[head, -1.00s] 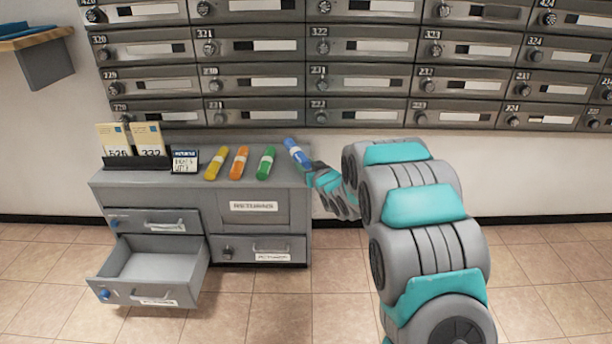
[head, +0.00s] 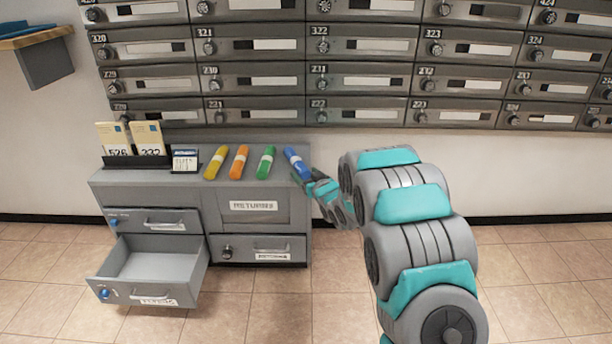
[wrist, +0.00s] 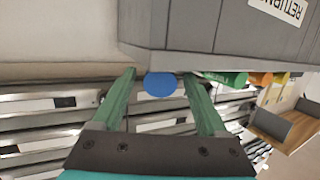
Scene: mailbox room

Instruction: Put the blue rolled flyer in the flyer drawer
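The blue rolled flyer (head: 297,162) lies on the right end of the grey cabinet top, beside the green roll. In the wrist view its round blue end (wrist: 160,84) shows between my fingers, with a gap on each side. My gripper (wrist: 163,85) is open. In the head view my gripper (head: 310,178) is at the near end of the blue roll, at the cabinet's right edge. The lower left drawer (head: 187,283) is pulled open and looks empty inside; its front label is too blurred to read surely.
Green (head: 265,161), orange (head: 239,162) and yellow (head: 216,162) rolls lie in a row to the left. A card holder (head: 136,163) and a small sign (head: 185,159) stand farther left. Mailboxes (head: 360,77) line the wall behind. Floor before the cabinet is clear.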

